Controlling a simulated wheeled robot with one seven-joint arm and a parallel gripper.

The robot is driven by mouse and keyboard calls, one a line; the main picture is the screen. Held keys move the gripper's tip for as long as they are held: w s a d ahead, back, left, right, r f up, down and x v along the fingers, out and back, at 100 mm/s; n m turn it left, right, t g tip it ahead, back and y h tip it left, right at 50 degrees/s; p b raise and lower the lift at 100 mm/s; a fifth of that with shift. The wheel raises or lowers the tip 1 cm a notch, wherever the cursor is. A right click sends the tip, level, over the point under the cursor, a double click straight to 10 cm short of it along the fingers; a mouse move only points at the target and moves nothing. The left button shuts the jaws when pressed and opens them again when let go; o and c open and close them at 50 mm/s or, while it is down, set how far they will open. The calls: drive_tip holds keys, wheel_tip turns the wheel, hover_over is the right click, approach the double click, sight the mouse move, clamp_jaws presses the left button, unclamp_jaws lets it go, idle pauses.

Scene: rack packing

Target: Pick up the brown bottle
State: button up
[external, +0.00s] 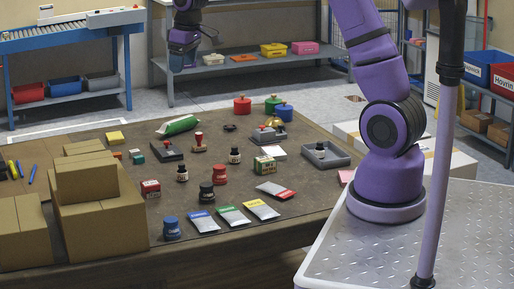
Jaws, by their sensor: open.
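Several small dark bottles stand upright on the brown table (100,262). One with a pale label (182,174) is left of the middle, and a similar one (235,156) stands farther back. Another small dark bottle (319,151) stands in the grey tray (345,159) at the right. At this size I cannot tell which of them is the brown bottle. My gripper (182,64) is at the top, high above the table's far side and well apart from the bottles. It is open, and nothing shows in it.
Cardboard boxes (102,220) are stacked at the table's left. Near the bottles are a red jar (220,175), a black jar (206,193), a blue jar (171,229), stampers, and flat packets (233,215). The table's front right is clear.

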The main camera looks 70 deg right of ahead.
drive_tip(key=w+d+f+g, duration=0.1)
drive_tip(key=w+d+f, duration=0.2)
drive_tip(key=f, duration=0.3)
drive_tip(key=w+d+f, duration=0.3)
drive_tip(key=d+f, duration=0.1)
drive_tip(key=f, duration=0.2)
drive_tip(key=g, duration=0.1)
hover_over(181, 164)
drive_tip(key=shift+y, duration=0.3)
drive_tip(key=f, duration=1.5)
drive_tip(key=shift+s+a+f, duration=0.1)
drive_tip(key=shift+a+f, duration=0.1)
drive_tip(key=shift+f, duration=0.1)
drive_tip(key=shift+d+f, duration=0.15)
drive_tip(key=shift+f, duration=0.5)
wheel_tip(181, 164, down, 10)
drive_tip(key=shift+f, duration=0.15)
drive_tip(key=c, duration=1)
